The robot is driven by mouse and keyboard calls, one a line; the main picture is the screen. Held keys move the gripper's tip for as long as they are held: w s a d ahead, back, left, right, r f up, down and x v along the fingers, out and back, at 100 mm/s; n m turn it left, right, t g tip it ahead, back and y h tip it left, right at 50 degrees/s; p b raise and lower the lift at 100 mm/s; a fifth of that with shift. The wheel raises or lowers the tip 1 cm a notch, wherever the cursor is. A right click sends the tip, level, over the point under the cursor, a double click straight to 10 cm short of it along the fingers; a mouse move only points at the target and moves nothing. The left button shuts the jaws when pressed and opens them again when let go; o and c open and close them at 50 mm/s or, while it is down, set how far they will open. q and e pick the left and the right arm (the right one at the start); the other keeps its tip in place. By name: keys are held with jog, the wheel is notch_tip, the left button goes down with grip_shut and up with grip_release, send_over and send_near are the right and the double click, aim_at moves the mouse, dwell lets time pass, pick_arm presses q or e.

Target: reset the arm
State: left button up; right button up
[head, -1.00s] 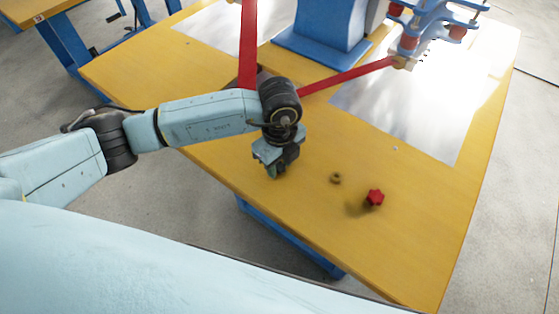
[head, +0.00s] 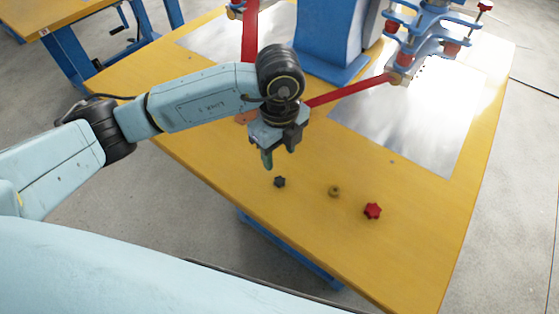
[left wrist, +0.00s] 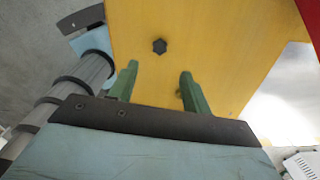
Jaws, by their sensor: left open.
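My left gripper (head: 281,158) is above the near part of the yellow table, with its fingers pointing down. In the left wrist view its two green fingers (left wrist: 158,82) are spread apart with nothing between them. A small dark star-shaped knob (head: 279,182) lies on the table just below the gripper, apart from it. The knob also shows in the left wrist view (left wrist: 160,46), beyond the fingertips. My right gripper is in neither view.
A brass-coloured ring (head: 334,191) and a red star knob (head: 372,211) lie to the right on the yellow table (head: 300,240). A blue machine (head: 329,45) with red bars stands behind the gripper. A shiny metal sheet (head: 410,120) covers the table's right part.

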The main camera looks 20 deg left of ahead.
pick_arm(q)
jog(key=shift+r, duration=1)
